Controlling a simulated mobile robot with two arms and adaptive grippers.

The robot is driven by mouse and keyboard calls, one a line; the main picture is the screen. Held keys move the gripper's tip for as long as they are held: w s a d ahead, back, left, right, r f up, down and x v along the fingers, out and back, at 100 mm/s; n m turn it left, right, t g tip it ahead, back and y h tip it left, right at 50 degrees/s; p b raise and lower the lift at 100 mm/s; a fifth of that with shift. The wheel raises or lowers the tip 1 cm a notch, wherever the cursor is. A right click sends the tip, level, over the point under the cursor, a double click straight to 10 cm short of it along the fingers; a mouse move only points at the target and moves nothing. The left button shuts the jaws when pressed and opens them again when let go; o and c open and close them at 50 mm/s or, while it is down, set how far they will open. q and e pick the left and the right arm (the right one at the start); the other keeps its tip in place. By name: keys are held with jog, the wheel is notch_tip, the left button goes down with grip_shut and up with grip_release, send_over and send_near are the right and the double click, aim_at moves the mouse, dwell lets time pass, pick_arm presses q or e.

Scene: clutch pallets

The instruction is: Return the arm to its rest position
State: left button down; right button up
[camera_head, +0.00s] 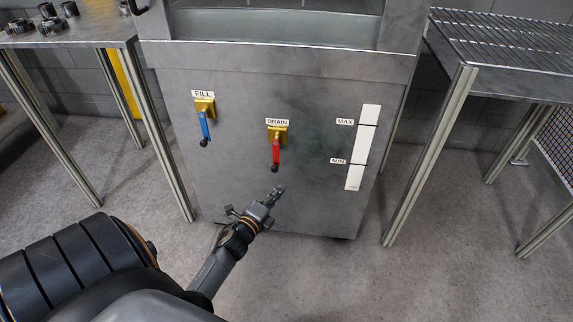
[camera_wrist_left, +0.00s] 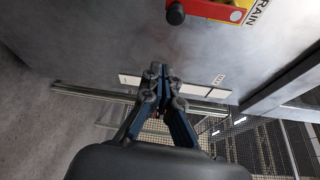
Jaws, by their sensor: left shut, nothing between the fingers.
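My left gripper (camera_head: 278,191) is in front of the lower part of a grey metal cabinet (camera_head: 240,180), below and apart from the red drain handle (camera_head: 276,151). In the left wrist view the fingertips of my left gripper (camera_wrist_left: 160,72) are together with nothing between them. The red drain handle with its black knob hangs down from its yellow mount (camera_head: 279,133). Part of the drain valve (camera_wrist_left: 215,8) shows at the top of the left wrist view. The blue fill handle (camera_head: 205,127) also hangs down, at the upper left of the cabinet. My right gripper is not in view.
A white level gauge (camera_head: 362,148) marked MAX and MIN is on the cabinet's right side. A table (camera_head: 110,32) with several gears stands at the left, and a slatted roller table (camera_head: 500,45) at the right. The floor (camera_head: 320,280) in front is clear.

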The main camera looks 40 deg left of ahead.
pick_arm(q)
jog(key=s, duration=0.3)
jog(key=shift+s+d+r, duration=0.2)
jog(key=shift+d, duration=0.15)
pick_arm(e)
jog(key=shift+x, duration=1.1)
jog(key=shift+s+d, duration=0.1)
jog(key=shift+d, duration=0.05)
